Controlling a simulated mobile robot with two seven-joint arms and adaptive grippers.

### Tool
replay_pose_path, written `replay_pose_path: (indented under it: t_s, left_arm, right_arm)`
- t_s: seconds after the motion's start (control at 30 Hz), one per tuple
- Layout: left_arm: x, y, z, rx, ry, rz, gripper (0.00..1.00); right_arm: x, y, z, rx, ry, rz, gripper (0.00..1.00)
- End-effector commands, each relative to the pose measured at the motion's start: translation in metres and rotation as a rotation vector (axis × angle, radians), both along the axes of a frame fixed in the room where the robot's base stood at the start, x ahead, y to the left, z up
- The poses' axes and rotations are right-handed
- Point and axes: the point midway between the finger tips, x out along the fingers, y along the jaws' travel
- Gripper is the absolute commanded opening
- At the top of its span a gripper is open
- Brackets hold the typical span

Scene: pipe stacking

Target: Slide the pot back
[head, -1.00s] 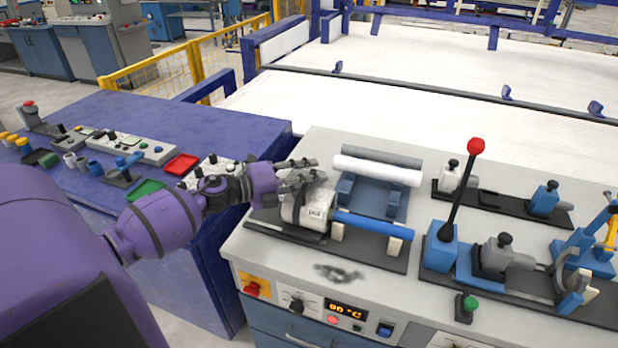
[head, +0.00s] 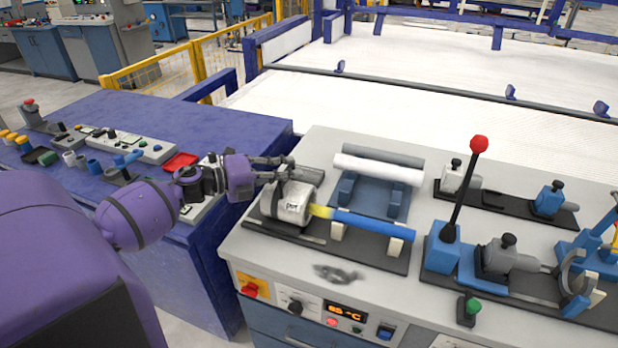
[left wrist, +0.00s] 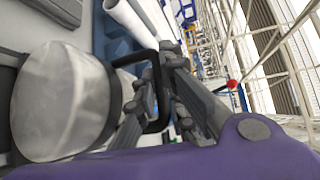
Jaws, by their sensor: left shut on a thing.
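The silver cylindrical pot (head: 291,204) lies on its side on the left part of the dark base plate (head: 350,253) on the bench. It also shows large in the left wrist view (left wrist: 62,100). My left gripper (head: 287,170) is at the pot's back side. In the left wrist view its fingers (left wrist: 172,88) are shut on the pot's black handle (left wrist: 157,124). The blue pipe (head: 372,224) lies right of the pot on pale supports, and its yellow end (head: 320,211) shows beside the pot. My right gripper is not in view.
A white pipe (head: 377,170) and a grey pipe (head: 382,155) rest on a blue rack behind. A lever with a red knob (head: 479,144) and clamps stand to the right. A purple table (head: 170,250) with controls is at the left.

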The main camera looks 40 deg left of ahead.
Motion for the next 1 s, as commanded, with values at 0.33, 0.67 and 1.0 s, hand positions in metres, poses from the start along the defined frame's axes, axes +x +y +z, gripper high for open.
replay_pose_path:
  t_s: [0.33,0.67,1.0]
  left_arm:
    - [-0.01,0.044,-0.001,0.0,0.002,0.01,0.0]
    - [-0.009,0.044,0.0,-0.001,0.001,0.011,0.24]
    - [-0.01,0.041,0.0,0.0,-0.001,0.006,0.29]
  right_arm:
    - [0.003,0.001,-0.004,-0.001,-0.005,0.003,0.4]
    - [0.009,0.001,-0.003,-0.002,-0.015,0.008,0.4]
    - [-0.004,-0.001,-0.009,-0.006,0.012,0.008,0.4]
